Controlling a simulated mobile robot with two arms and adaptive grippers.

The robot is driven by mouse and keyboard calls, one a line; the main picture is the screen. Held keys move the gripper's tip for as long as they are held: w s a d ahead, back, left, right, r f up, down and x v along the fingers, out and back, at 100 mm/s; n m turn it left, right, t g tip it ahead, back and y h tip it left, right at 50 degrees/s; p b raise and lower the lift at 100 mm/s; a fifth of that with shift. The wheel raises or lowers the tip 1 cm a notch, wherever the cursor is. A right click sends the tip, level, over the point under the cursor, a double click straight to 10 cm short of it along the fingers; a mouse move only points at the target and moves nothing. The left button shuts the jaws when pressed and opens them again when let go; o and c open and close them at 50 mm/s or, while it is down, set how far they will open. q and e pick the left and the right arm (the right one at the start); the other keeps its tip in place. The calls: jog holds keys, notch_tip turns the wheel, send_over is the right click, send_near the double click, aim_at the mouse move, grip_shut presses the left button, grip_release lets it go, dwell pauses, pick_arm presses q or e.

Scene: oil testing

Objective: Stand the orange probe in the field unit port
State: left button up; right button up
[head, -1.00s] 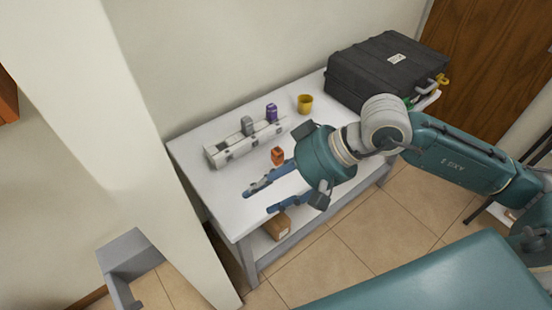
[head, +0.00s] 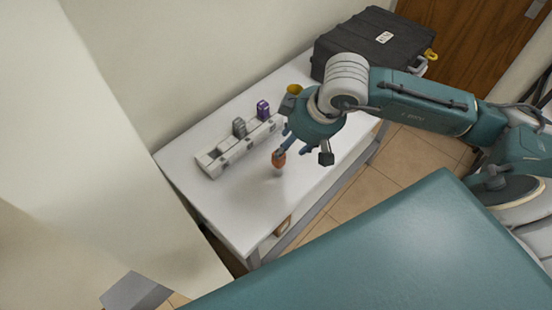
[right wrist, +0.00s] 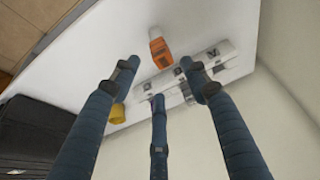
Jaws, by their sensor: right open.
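The orange probe (head: 279,159) stands on the white table in front of the field unit, its pale lower end showing beneath the orange body. It also shows in the right wrist view (right wrist: 160,52), just beyond the fingertips. The field unit (head: 212,160) is a long pale block with a row of ports; a grey probe (head: 239,128) and a purple probe (head: 263,110) stand in it. My right gripper (head: 296,147) is open beside the orange probe, one finger overlapping its top in the head view; contact cannot be told. My left gripper is not in view.
A yellow cup (head: 295,89) stands behind my right gripper, partly hidden. A black case (head: 365,50) sits at the table's far right end. The table (head: 235,205) is bare at its front left. A brown box (head: 283,226) lies beneath it.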

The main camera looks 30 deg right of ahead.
aim_at(279, 164)
jog(key=x, duration=0.2)
jog(key=p+x, duration=0.1)
jog(key=x, duration=0.1)
jog(key=p+x, duration=0.1)
jog(key=x, duration=0.2)
jog(key=shift+w+a, duration=0.2)
jog(key=shift+a, duration=0.15)
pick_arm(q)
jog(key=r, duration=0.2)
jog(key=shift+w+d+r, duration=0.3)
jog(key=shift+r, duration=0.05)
pick_arm(e)
jog(key=shift+c, duration=1.1)
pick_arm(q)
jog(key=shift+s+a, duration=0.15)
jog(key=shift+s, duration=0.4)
pick_arm(e)
grip_shut()
